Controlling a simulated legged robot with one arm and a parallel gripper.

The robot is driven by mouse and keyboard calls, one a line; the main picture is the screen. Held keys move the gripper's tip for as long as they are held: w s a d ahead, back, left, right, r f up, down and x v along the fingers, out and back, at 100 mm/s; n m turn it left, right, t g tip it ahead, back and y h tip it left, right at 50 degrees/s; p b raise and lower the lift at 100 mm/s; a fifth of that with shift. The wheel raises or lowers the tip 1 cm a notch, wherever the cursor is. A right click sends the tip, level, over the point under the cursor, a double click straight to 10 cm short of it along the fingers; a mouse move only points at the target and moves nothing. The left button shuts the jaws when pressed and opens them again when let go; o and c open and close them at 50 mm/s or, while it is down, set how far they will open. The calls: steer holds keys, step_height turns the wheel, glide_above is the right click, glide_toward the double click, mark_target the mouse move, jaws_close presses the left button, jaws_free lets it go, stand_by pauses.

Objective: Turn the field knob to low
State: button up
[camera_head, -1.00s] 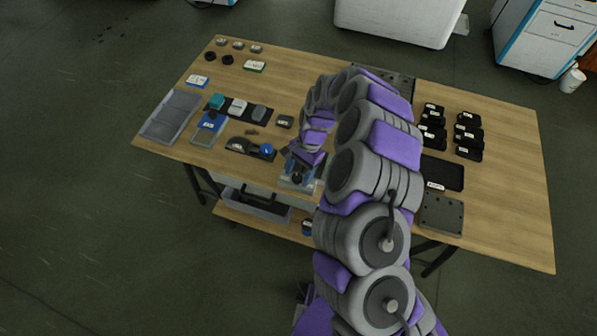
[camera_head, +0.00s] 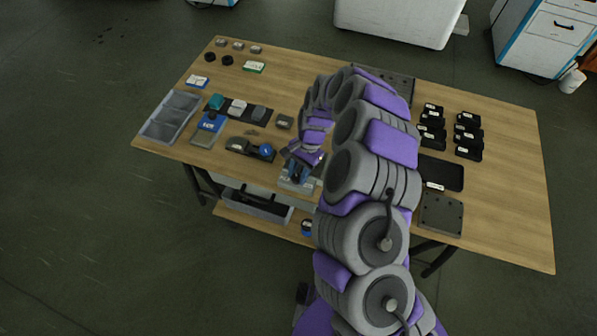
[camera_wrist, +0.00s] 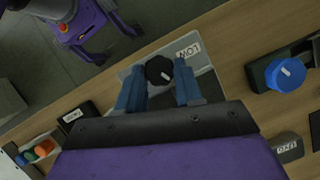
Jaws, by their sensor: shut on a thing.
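The field knob (camera_wrist: 157,68) is round and black with a short white pointer line. It sits on a pale plate (camera_wrist: 207,84) fixed at the table's front edge. A white LOW label (camera_wrist: 188,50) is on the plate, just right of the knob in the wrist view. My gripper (camera_wrist: 160,82) has its two blue-grey fingers on either side of the knob and is shut on it. In the head view my gripper (camera_head: 297,172) is down at the plate (camera_head: 299,186), and the knob is mostly hidden there.
A blue knob (camera_wrist: 285,73) on a dark base stands to the right in the wrist view; in the head view this blue knob (camera_head: 265,150) is left of my gripper. Several black boxes (camera_head: 468,135) and a dark tray (camera_head: 442,172) lie to the right.

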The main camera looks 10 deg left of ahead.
steer(key=n+h, duration=0.1)
steer(key=n, duration=0.2)
steer(key=shift+a, duration=0.1)
steer(key=shift+w+a+n+h+p, duration=0.15)
steer(key=shift+n+h+p, duration=0.2)
steer(key=shift+n, duration=0.55)
steer(key=shift+s+a+n+h+p, duration=0.15)
steer(key=shift+n+h, duration=0.3)
steer(key=shift+n, duration=0.45)
steer(key=shift+w, duration=0.1)
steer(key=o, duration=1)
steer(key=shift+o, duration=0.2)
